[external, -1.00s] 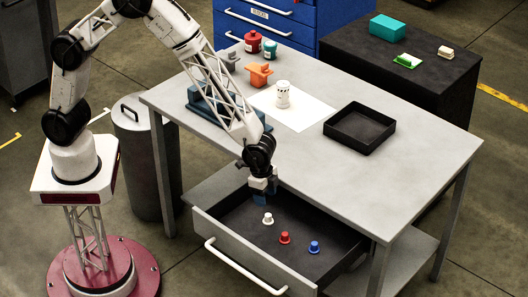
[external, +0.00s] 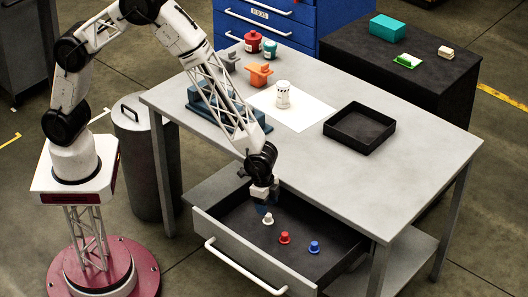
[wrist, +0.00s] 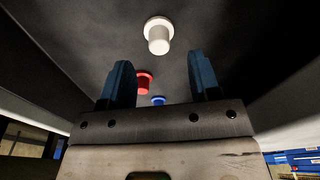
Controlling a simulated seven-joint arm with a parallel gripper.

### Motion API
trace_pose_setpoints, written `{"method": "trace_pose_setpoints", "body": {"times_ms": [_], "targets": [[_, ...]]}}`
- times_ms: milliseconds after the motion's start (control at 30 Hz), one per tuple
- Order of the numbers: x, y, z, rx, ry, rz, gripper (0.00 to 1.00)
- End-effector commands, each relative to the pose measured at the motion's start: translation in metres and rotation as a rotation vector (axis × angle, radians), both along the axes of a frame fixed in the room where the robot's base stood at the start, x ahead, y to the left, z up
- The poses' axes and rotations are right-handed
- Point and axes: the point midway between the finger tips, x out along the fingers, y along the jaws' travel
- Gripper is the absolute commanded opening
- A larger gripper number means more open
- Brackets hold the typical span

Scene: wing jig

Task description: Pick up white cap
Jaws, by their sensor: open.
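The white cap (external: 268,219) stands in the open drawer (external: 331,272), at the left of a row of caps. It also shows in the wrist view (wrist: 158,37), beyond my fingertips and roughly centred between them. My gripper (external: 263,208) is over the drawer, just above and behind the white cap. In the wrist view its two blue fingers (wrist: 162,75) are spread apart with nothing held between them. The exact gap between the fingertips and the cap is hard to tell.
A red cap (external: 285,238) and a blue cap (external: 314,247) stand to the right in the drawer. The drawer walls and the tabletop edge (external: 340,220) are close by. A black tray (external: 345,143) and a white cylinder (external: 283,97) are on the table.

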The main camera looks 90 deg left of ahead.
Motion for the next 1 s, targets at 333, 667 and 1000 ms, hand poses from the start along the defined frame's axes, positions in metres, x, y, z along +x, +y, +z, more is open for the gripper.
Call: {"method": "trace_pose_setpoints", "body": {"times_ms": [333,667,1000], "targets": [[0.0,0.0,-0.002,0.001,0.001,0.0,0.57],[0.002,-0.002,-0.026,0.001,0.002,0.0,0.57],[0.005,-0.004,-0.051,0.001,0.001,0.0,0.57]]}}
